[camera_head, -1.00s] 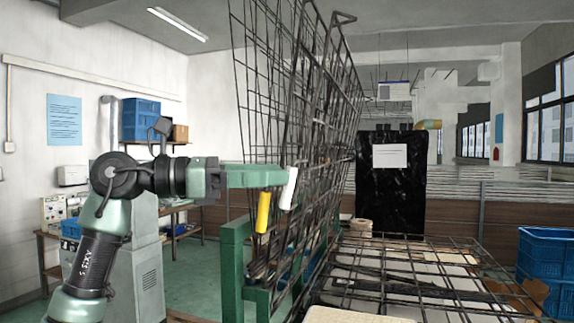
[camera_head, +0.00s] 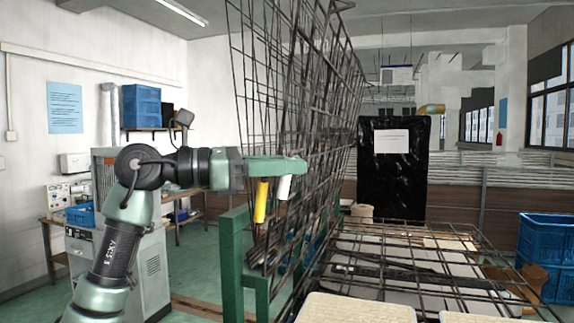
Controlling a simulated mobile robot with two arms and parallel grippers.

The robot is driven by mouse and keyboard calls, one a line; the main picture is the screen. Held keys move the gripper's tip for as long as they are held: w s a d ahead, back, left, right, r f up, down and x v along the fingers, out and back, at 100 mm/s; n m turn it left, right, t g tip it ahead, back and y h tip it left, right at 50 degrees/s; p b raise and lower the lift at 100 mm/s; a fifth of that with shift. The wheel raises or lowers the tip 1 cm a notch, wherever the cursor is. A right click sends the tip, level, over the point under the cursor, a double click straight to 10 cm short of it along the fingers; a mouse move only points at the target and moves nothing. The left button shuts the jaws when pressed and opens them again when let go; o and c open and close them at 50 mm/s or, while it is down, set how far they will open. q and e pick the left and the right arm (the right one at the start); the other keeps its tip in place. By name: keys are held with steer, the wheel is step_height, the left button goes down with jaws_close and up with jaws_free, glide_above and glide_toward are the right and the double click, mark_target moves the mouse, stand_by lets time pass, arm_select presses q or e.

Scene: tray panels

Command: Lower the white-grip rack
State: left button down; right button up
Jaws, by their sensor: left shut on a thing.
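The white grip (camera_head: 284,187) is in the middle of the head view, on the near side of the tall dark wire racks (camera_head: 300,95). My left gripper (camera_head: 290,166) is at its upper end and shut on it. A yellow grip (camera_head: 261,200) hangs just left of it and slightly lower, apart from the white one. The racks stand steeply and overlap, so I cannot tell exactly which wires belong to the white grip. My fingertips are partly hidden. My right gripper is not in view.
A green frame post (camera_head: 232,265) stands below the grips. A flat wire rack (camera_head: 400,245) lies at the right over pale panels, with light trays (camera_head: 355,308) in front. Blue crates (camera_head: 545,245) stand far right, and a black cabinet (camera_head: 392,190) behind.

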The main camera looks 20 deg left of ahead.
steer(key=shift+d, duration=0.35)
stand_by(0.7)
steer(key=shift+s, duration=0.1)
